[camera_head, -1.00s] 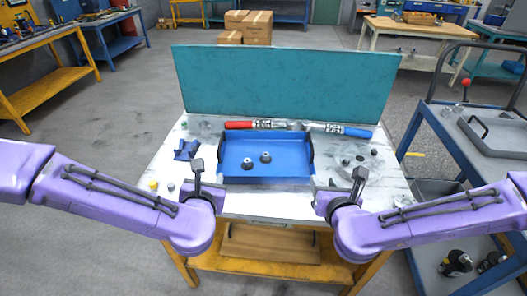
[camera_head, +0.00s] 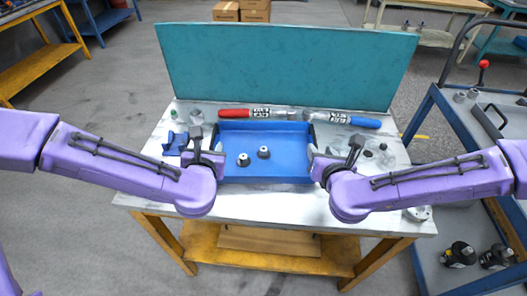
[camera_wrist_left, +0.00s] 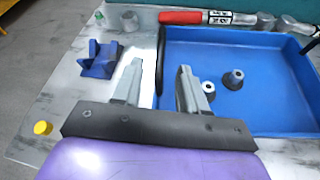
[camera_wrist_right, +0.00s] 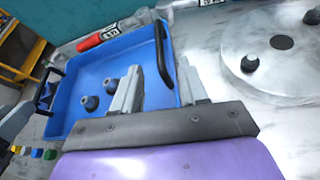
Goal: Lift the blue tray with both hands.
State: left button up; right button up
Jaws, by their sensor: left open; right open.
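The blue tray (camera_head: 287,142) lies on the worktable with two small dark knobs (camera_head: 243,160) in it. My left gripper (camera_head: 206,145) is open at the tray's left side. In the left wrist view, the dark left handle (camera_wrist_left: 160,62) appears between the open fingers (camera_wrist_left: 163,84). My right gripper (camera_head: 335,152) is open at the tray's right side. In the right wrist view, the dark right handle (camera_wrist_right: 163,56) appears between the open fingers (camera_wrist_right: 160,86). I cannot tell whether any finger touches a handle. The tray rests flat.
A teal panel (camera_head: 285,65) stands behind the worktable (camera_head: 275,210). Red-handled (camera_head: 235,113) and blue-handled (camera_head: 365,122) tools lie behind the tray. A blue bracket (camera_head: 172,143) lies at left. Small metal parts lie right of the tray. A blue cart (camera_head: 470,135) stands at right.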

aim_at(213, 138)
pick_arm(q)
jog(key=x, duration=0.8)
jog(key=shift+w+f, duration=0.15)
jog(key=shift+w, duration=0.15)
pick_arm(e)
jog(key=x, duration=0.8)
jog(key=shift+w+f, duration=0.15)
jog(key=shift+w, duration=0.1)
pick_arm(q)
grip_shut()
pick_arm(e)
grip_shut()
